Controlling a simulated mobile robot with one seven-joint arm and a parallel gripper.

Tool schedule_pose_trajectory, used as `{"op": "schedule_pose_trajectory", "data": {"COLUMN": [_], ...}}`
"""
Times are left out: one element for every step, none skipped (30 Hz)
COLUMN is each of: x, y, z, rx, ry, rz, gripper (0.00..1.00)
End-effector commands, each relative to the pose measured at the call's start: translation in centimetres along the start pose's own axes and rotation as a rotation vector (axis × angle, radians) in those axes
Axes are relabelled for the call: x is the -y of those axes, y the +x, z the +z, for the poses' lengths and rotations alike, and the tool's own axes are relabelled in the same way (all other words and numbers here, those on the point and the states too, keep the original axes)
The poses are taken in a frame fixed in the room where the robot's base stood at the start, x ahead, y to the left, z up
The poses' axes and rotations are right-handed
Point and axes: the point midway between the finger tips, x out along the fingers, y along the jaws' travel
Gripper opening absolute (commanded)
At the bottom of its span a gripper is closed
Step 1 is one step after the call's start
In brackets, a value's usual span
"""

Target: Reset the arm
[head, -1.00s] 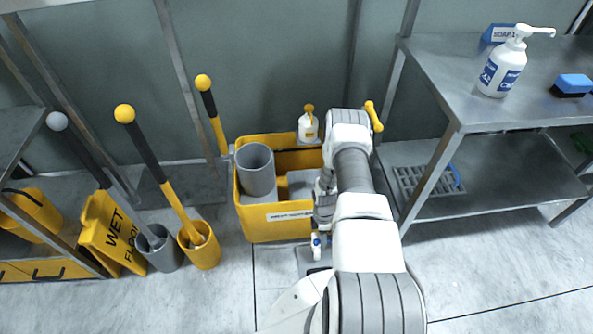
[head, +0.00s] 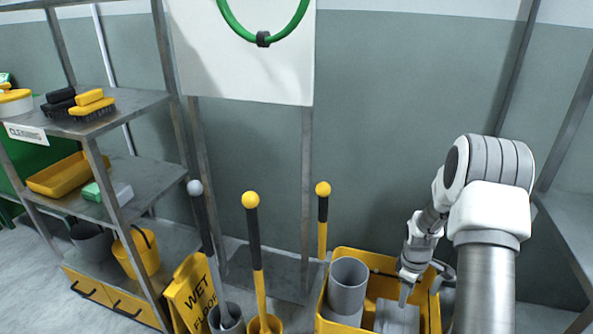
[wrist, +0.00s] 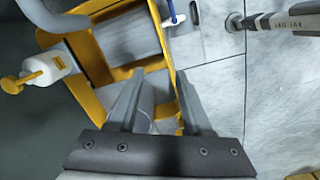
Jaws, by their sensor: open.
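My gripper (head: 405,292) hangs over the yellow bin (head: 434,310) in the head view, with my arm bent above it at the right. In the wrist view the two grey fingers of my gripper (wrist: 160,88) are spread apart, with nothing held between them. The yellow bin (wrist: 97,62) lies beyond the fingers there. In the head view my arm covers part of the bin's right side.
A grey cylinder (head: 348,286) stands in the bin. Several mop handles and a yellow wet-floor sign (head: 190,290) stand left of it. A shelf rack (head: 135,103) is further left, a metal table (head: 572,220) at right. A white bottle (wrist: 47,69) is beside the bin.

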Motion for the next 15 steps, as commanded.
{"op": "schedule_pose_trajectory", "data": {"x": [0.0,0.1,0.4,0.6,0.8,1.1,1.5,1.8,2.3,2.7,3.2,3.8,4.2,4.7,5.5], "y": [-2.7,-4.0,-5.7,-7.0,-8.2,-9.9,-11.1,-12.3,-13.8,-15.0,-16.1,-17.6,-18.7,-19.7,-21.0], "z": [-0.4,-0.6,-0.9,-1.0,-1.1,-1.3,-1.4,-1.4,-1.5,-1.6,-1.6,-1.6,-1.6,-1.5,-1.5], "rx": [-0.009,-0.013,-0.019,-0.024,-0.029,-0.037,-0.043,-0.049,-0.058,-0.066,-0.072,-0.083,-0.091,-0.099,-0.11], "ry": [0.027,0.045,0.069,0.087,0.105,0.128,0.147,0.165,0.19,0.208,0.226,0.249,0.268,0.286,0.31], "rz": [0.021,0.03,0.042,0.05,0.058,0.07,0.077,0.085,0.094,0.102,0.108,0.118,0.124,0.131,0.137], "gripper": [0.49,0.49,0.49,0.49,0.49,0.49,0.49,0.49,0.49,0.49,0.49,0.49,0.49,0.49,0.49]}}
